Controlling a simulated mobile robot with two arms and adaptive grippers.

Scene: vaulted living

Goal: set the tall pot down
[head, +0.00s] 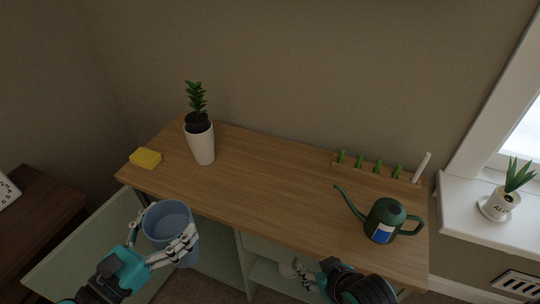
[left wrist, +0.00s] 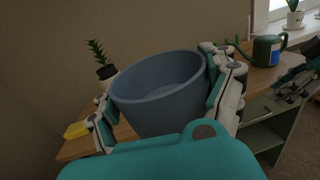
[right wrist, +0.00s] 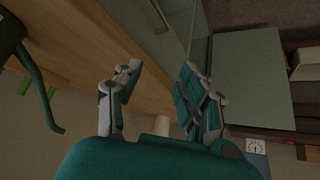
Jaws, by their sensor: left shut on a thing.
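My left gripper (head: 172,238) is shut on a blue-grey pot (head: 167,217), with a finger on either side of it. It holds the pot in front of the wooden bench top's left front edge. The pot also fills the middle of the left wrist view (left wrist: 160,90); its inside looks empty. A tall white pot (head: 203,147) with dark soil and a leafy plant stands upright on the bench (head: 262,180) at the back left. My right gripper (head: 305,278) is low at the bench's front edge; its fingers are apart and empty in the right wrist view (right wrist: 160,88).
A yellow sponge (head: 146,158) lies at the bench's left end. A green watering can (head: 384,220) stands at the right, below a rack with green pegs (head: 377,170). The bench's middle is clear. A green cabinet door (head: 88,246) stands open below.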

